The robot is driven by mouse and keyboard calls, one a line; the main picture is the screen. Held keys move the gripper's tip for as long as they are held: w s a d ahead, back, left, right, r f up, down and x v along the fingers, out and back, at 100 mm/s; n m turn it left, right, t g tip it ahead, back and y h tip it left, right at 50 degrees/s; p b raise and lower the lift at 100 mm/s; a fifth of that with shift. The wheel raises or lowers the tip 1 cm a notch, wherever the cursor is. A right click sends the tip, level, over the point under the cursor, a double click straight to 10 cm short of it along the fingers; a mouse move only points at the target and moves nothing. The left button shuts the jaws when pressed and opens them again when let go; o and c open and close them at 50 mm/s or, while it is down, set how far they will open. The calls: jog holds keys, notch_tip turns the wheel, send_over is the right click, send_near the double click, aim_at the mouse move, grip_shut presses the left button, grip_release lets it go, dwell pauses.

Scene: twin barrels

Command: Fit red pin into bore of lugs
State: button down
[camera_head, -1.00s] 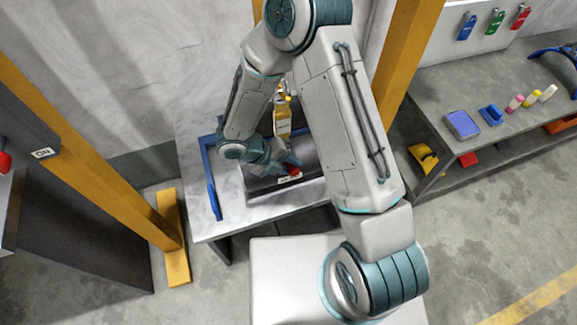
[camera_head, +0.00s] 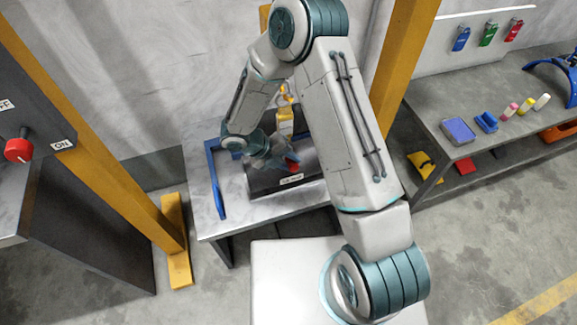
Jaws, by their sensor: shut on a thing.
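A small red piece (camera_head: 293,166), which looks like the red pin, shows at the tip of my gripper (camera_head: 288,163). My gripper is shut on it, just over a dark, rounded body (camera_head: 265,187) with a white label (camera_head: 291,179) on the table. A yellow part (camera_head: 285,122) stands upright behind the gripper, with smaller orange parts above it. I cannot tell whether these are the lugs. The bore does not show. My arm hides the right side of the dark body, and the pin's far end is too small to make out.
Yellow posts stand left (camera_head: 120,185) and right (camera_head: 402,60). A panel with a red knob (camera_head: 18,150) is at far left. A grey bench (camera_head: 480,150) at right holds small coloured items.

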jog(key=shift+w+d+r, duration=0.2)
jog(key=shift+w+r, duration=0.1)
jog(key=shift+w, duration=0.45)
jog(key=shift+s+d+f, duration=0.15)
jog(key=shift+s+f, duration=0.1)
jog(key=shift+s, duration=0.05)
jog(key=shift+s+d+f, duration=0.15)
jog(key=shift+s+f, duration=0.1)
jog(key=shift+s, duration=0.2)
jog(key=shift+s+d+f, duration=0.15)
jog(key=shift+s+f, duration=0.1)
jog(key=shift+s, duration=0.2)
jog(key=shift+s+d+f, duration=0.15)
jog(key=shift+s, duration=0.4)
jog(key=shift+s, duration=0.1)
jog(key=shift+a+r, duration=0.35)
jog(key=shift+a, duration=0.1)
jog(key=shift+d+p, duration=0.1)
jog(key=shift+p, duration=0.35)
dwell(0.3)
jog(key=shift+w, duration=0.35)
